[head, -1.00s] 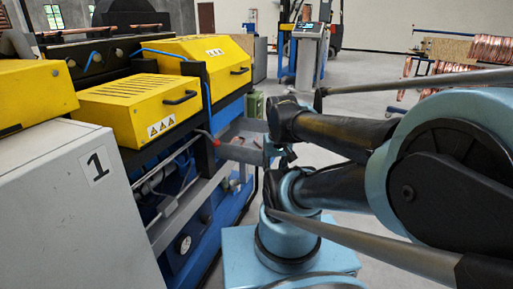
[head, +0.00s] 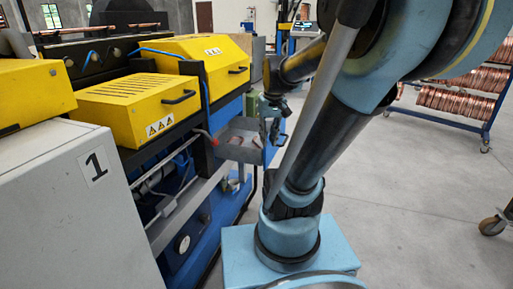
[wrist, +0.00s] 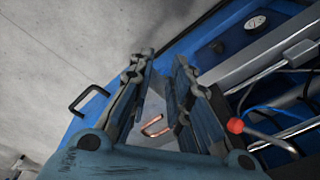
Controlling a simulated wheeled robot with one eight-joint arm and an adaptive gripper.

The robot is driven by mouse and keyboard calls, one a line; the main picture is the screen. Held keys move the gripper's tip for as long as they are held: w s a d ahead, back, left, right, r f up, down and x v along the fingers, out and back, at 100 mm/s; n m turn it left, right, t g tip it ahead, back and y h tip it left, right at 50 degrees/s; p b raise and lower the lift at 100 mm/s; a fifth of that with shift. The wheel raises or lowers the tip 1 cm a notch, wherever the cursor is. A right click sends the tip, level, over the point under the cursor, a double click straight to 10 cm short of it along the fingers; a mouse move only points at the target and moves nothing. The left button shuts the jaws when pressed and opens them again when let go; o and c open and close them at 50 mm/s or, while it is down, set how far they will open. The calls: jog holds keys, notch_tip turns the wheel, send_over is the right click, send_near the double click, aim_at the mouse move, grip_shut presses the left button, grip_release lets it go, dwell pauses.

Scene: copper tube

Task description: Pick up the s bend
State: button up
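A small bent copper piece, the s bend (wrist: 153,126), shows between my gripper's fingers in the wrist view, farther off than the fingers. Part of it is hidden by my gripper body. In the head view, a small reddish-copper bit (head: 237,141) lies in a grey metal tray (head: 232,154) on the machine's side. My gripper (wrist: 163,66) is open and empty, its two dark fingers apart. In the head view my gripper (head: 273,131) is small and dark, beside the tray's right end; its fingers are hard to make out there.
The blue and yellow machine (head: 135,105) fills the left, with a grey cabinet (head: 75,200) marked 1 in front. In the wrist view a red-knobbed lever (wrist: 235,126) and a black handle (wrist: 88,100) are near. Copper coil racks (head: 460,100) stand right, with open floor between.

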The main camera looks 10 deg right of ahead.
jog(key=w+d+r+n+g, duration=0.1)
jog(key=w+r, duration=0.3)
jog(key=w, duration=1)
jog(key=n+y, duration=0.1)
jog(key=y, duration=0.1)
send_near(257, 145)
jog(key=w, duration=0.1)
jog(key=w+f, duration=0.1)
jog(key=w, duration=0.1)
jog(key=shift+a+f+g, duration=0.3)
jog(key=shift+a+g, duration=0.1)
jog(key=shift+s+d+x, duration=0.1)
jog(key=shift+s+x, duration=0.05)
jog(key=shift+x, duration=1.5)
jog(key=shift+s+d+x, duration=0.1)
jog(key=shift+s+x, duration=0.1)
jog(key=shift+x, duration=1.45)
grip_shut()
